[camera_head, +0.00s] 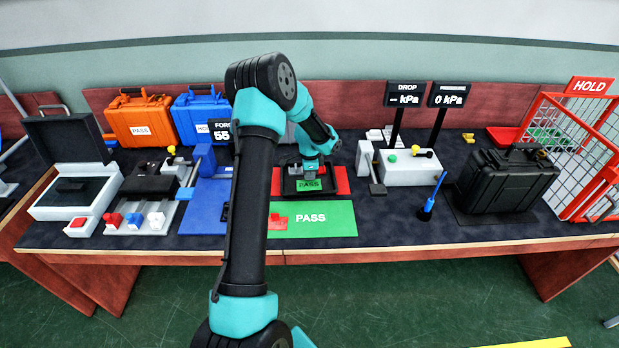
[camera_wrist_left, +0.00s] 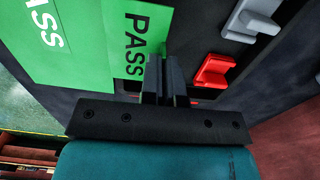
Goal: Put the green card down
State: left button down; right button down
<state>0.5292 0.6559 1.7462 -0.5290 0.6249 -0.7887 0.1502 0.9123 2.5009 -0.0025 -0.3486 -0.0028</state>
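The green card (camera_head: 310,185) with dark PASS lettering shows in the head view just below my left gripper (camera_head: 308,170), over a black tray on the red pad. In the left wrist view the green card (camera_wrist_left: 137,35) runs up to the fingers of my left gripper (camera_wrist_left: 164,82). The fingers are close together and look shut on the card's edge. A larger green mat (camera_head: 340,221) with white PASS lettering lies in front; it also shows in the left wrist view (camera_wrist_left: 62,65). I cannot tell how high the card is held. My right gripper is not in view.
The red pad (camera_head: 342,181) lies behind the mat. A grey-white pressure box (camera_head: 410,171) and a black case (camera_head: 507,181) stand to the right. A blue fixture (camera_head: 205,204) stands left. The bench's front edge lies just before the mat.

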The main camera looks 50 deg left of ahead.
pick_arm(q)
jog(key=shift+w+a+f, duration=0.15)
jog(key=shift+w+a, duration=0.65)
jog(key=shift+a, duration=0.15)
jog(key=shift+f, duration=1.75)
jog(key=shift+f, duration=0.1)
jog(key=c, duration=1.4)
grip_release()
jog(key=shift+o, duration=0.2)
notch_tip(320, 180, up, 12)
